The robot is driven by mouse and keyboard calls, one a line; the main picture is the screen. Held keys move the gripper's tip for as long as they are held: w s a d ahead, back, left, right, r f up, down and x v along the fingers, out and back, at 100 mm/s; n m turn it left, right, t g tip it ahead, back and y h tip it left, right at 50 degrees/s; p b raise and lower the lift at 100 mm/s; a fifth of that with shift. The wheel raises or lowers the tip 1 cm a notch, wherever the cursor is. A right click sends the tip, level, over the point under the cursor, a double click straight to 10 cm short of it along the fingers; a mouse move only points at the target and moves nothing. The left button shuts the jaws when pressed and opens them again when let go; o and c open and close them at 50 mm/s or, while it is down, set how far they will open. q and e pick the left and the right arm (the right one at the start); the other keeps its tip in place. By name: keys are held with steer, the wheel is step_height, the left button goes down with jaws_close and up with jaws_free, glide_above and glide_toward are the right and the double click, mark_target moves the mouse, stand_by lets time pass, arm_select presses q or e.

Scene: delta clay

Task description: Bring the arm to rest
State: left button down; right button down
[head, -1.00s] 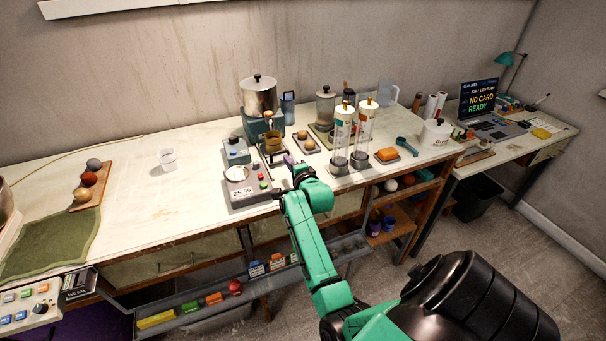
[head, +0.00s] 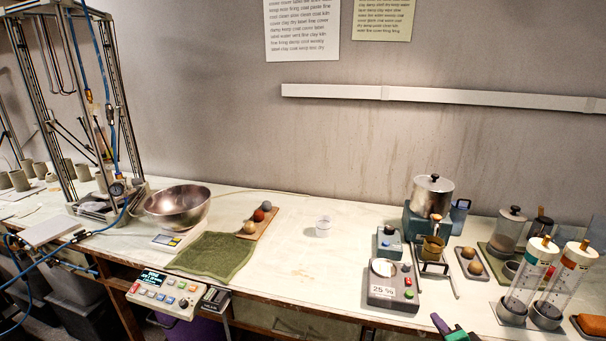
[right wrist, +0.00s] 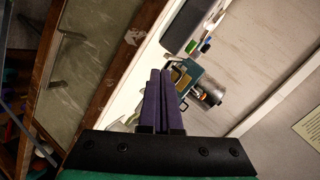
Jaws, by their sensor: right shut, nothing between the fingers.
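My right gripper (head: 440,325) shows at the bottom right of the head view, by the front edge of the bench (head: 290,290). Its purple fingers are close together with nothing between them, and a bit of green arm shows beside them. In the right wrist view the same gripper (right wrist: 159,75) points toward the bench top and its fingers lie side by side, shut and empty. My left gripper is in neither view.
Near the right gripper stand a scale (head: 392,285), a metal pot (head: 432,197) and two clear cylinders (head: 560,285). A green cloth (head: 212,256), a steel bowl (head: 176,207) and a tall frame machine (head: 75,100) are further left.

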steer(key=s+a+f+n+g+y, duration=0.1)
steer(key=s+a+f+n+g, duration=0.45)
steer(key=s+n, duration=0.35)
steer(key=s+a+f+n+g+y, duration=0.2)
steer(key=s+a+f+n+g, duration=0.2)
steer(key=s+a+n, duration=0.35)
step_height(320, 180, down, 20)
steer(key=s+d, duration=0.2)
steer(key=s+d+f+g, duration=0.2)
steer(key=s+d+f, duration=0.1)
steer(key=s+f, duration=1.4)
steer(key=shift+s+n+h, duration=0.3)
steer(key=shift+s+n, duration=0.15)
steer(key=shift+s, duration=0.1)
